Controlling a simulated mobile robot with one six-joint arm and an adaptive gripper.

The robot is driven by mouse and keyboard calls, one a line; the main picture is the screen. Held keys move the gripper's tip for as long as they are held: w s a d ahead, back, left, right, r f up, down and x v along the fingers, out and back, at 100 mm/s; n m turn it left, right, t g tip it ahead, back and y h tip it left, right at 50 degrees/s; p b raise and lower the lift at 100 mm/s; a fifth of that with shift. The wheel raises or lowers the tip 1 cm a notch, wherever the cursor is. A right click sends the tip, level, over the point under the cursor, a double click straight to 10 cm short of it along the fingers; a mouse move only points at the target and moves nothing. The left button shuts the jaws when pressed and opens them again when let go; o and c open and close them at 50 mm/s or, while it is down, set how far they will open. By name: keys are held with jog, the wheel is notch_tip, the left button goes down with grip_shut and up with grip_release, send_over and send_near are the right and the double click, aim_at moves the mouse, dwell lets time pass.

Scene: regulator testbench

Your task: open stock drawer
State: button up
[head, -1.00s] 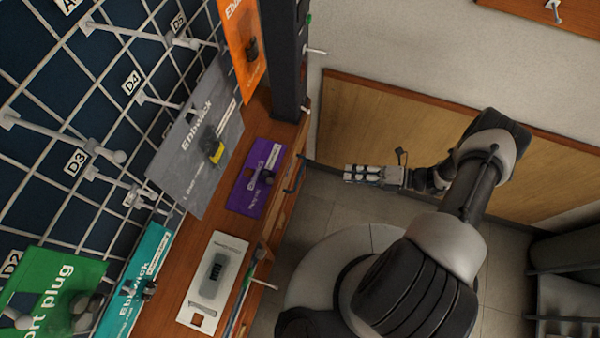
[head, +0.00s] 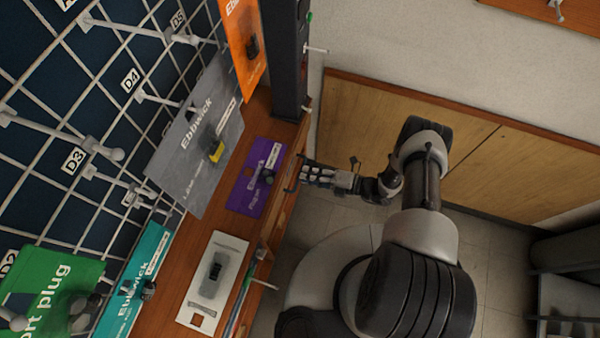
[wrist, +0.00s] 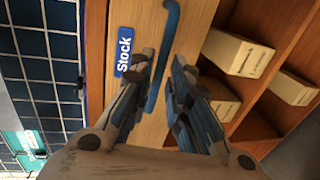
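The stock drawer (wrist: 138,100) has a light wood front with a blue "Stock" label (wrist: 124,52) in the wrist view. Its blue bar handle (wrist: 172,22) runs between my gripper's fingers. My gripper (wrist: 163,75) is open, with one finger on each side of the handle, and a gap shows between handle and fingers. In the head view my gripper (head: 300,175) is at the bench's front edge, by the dark handle (head: 290,187). The drawer looks shut; its front is mostly hidden in the head view.
Several cardboard boxes (wrist: 237,53) stand on open shelves beside the drawer. Packets, including a purple one (head: 257,175), and a white plate (head: 212,280) lie on the wooden bench. A pegboard grid (head: 60,130) with hooks stands at left.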

aim_at(300, 172)
jog(key=shift+x, duration=1.9)
jog(key=shift+c, duration=0.3)
grip_shut()
